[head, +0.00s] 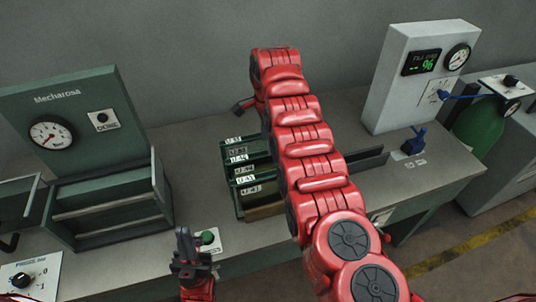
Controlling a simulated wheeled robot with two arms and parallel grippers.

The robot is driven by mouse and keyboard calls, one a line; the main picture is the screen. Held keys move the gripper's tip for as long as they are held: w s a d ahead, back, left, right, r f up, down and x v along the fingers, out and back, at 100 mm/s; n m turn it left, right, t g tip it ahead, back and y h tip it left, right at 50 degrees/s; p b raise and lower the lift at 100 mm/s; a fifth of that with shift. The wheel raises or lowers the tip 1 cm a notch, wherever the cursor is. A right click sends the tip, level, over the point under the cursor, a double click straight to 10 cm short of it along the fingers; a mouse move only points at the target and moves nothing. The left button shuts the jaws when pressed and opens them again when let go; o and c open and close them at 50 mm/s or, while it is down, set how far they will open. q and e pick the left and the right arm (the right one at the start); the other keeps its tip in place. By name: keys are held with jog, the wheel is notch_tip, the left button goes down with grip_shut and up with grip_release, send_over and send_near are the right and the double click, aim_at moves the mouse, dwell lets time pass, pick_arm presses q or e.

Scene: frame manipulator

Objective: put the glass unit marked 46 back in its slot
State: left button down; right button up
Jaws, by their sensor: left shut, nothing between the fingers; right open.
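A green rack (240,205) with several white-labelled slots stands on the bench in the middle. Its labels are too small to read surely, and I cannot pick out the glass unit marked 46. My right arm runs across the rack's right side and hides part of it. A dark part of my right gripper (243,105) shows beyond the rack at its far end; the rest is hidden behind the arm. The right gripper is open. My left gripper (185,238) is shut and empty, pointing up at the front of the bench, left of the rack and apart from it.
A green Mecharosa press (75,120) with a gauge and open frame stands at left. A green button box (207,240) sits beside my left gripper.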

notch_tip(320, 180, up, 2)
jog(key=shift+r+b, duration=0.1)
jog(key=shift+b, duration=0.45)
notch_tip(320, 180, up, 9)
jog(key=p, duration=0.8)
jog(key=shift+d+f, duration=0.1)
jog(key=shift+f, duration=0.1)
